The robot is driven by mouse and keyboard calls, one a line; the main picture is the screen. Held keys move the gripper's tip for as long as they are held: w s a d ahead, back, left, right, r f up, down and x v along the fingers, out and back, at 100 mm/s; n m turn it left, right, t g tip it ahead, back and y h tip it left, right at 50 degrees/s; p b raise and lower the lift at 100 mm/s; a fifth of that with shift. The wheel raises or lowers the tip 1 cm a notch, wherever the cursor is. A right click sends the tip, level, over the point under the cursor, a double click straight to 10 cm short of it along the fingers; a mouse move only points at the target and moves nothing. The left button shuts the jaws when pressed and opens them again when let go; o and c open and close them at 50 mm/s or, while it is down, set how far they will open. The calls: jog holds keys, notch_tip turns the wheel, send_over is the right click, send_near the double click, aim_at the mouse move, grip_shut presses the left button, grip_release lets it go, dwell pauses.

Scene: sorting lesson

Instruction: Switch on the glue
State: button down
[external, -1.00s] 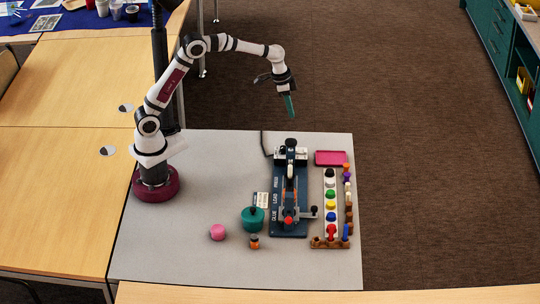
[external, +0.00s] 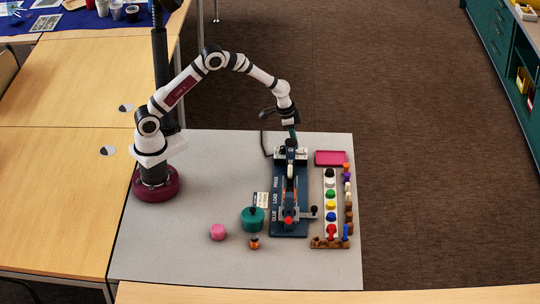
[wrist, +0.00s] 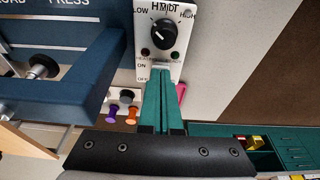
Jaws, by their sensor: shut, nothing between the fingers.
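The blue press station, marked GLUE, LOAD and PRESS (external: 279,225), stands on the grey table top. Its white control panel (wrist: 178,14) shows a black dial (wrist: 164,34) between LOW and HIGH, with dark indicator lamps below. ON and OFF labels sit under the dial, on the left; the switch beside them is mostly hidden by my fingertips. My gripper (wrist: 161,72) is shut and empty, its teal fingers pointing at that spot. In the external view my gripper (external: 293,138) is just above the station's back end. Whether the fingertips touch the switch I cannot tell.
A pink tray (external: 331,158) lies right of the station's back. Coloured pegs stand in a white rack (external: 324,183) and a brown holder (external: 349,211) to the right. A teal pot (external: 253,219) and pink disc (external: 217,232) are at left.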

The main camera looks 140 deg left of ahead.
jog(key=shift+f, duration=0.1)
jog(key=shift+s+d+f, duration=0.15)
jog(key=shift+f, duration=0.2)
dwell(0.3)
jog(key=shift+w+a+r, duration=0.35)
jog(key=shift+w+a, duration=0.15)
